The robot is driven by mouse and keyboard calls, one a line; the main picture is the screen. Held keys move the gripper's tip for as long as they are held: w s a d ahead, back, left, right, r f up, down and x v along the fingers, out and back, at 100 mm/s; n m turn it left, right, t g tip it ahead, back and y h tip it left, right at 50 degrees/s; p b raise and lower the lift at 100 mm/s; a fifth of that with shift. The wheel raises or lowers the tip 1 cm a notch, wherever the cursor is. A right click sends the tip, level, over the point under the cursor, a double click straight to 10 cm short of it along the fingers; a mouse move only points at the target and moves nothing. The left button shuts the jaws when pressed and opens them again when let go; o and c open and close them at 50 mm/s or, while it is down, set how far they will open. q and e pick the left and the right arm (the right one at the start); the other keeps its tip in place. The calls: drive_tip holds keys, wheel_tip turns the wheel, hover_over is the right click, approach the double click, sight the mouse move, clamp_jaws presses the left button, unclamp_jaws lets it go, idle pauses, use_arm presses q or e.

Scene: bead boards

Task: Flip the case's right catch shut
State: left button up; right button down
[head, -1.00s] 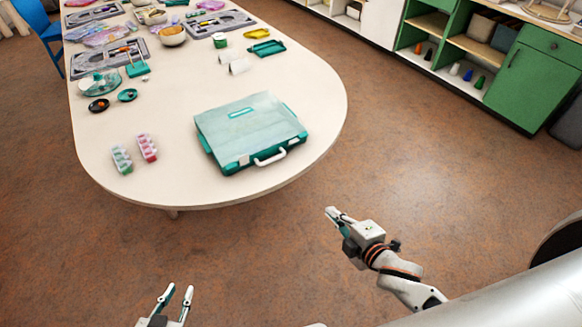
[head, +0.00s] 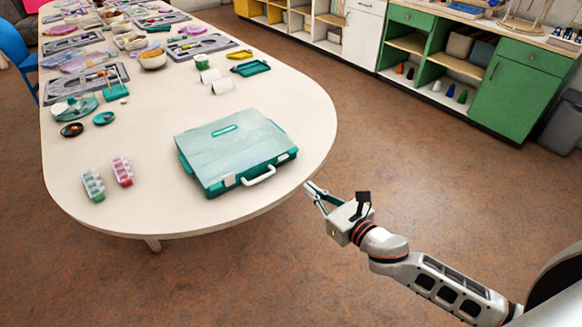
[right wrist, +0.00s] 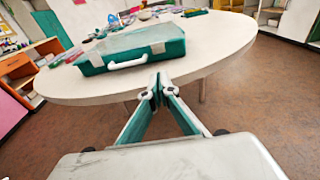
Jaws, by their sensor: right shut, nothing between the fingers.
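The teal case (head: 222,152) lies closed-looking on the near end of the pale table, its white handle (head: 259,176) facing me. The right catch (head: 282,158) is a small white tab on its front edge, right of the handle; a similar left catch (head: 230,180) is on the other side. I cannot tell how either catch sits. My right gripper (head: 311,190) is shut and empty, just off the table's near right edge, apart from the case. In the right wrist view its fingertips (right wrist: 158,93) meet below and in front of the case (right wrist: 135,52).
The table's rounded edge (head: 318,155) lies between my right gripper and the case. Two bead strips, one pink (head: 122,170), lie left of the case. Bowls, trays and white rolls (head: 222,86) are farther back. The table right of the case is clear.

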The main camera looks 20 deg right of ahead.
sight(284, 158)
drive_tip(key=x, duration=0.6)
drive_tip(key=shift+w+a+b, duration=0.2)
drive_tip(key=shift+w+b, duration=0.05)
drive_tip(key=shift+b, duration=0.05)
drive_tip(key=shift+w+a+r+p, duration=0.15)
drive_tip(key=shift+w+r+p, duration=0.05)
drive_tip(key=shift+w+r, duration=0.35)
drive_tip(key=shift+w+a+r+p, duration=0.15)
drive_tip(key=shift+w+a+r, duration=0.05)
drive_tip(key=shift+w+r, duration=0.35)
drive_tip(key=shift+w, duration=0.3)
drive_tip(key=shift+a, duration=0.1)
drive_tip(key=shift+r, duration=0.1)
drive_tip(key=shift+w+r+p, duration=0.1)
drive_tip(key=shift+r+p, duration=0.1)
drive_tip(key=shift+p, duration=0.2)
drive_tip(key=shift+w+r+p, duration=0.2)
drive_tip(key=shift+r+p, duration=0.2)
drive_tip(key=shift+p, duration=0.25)
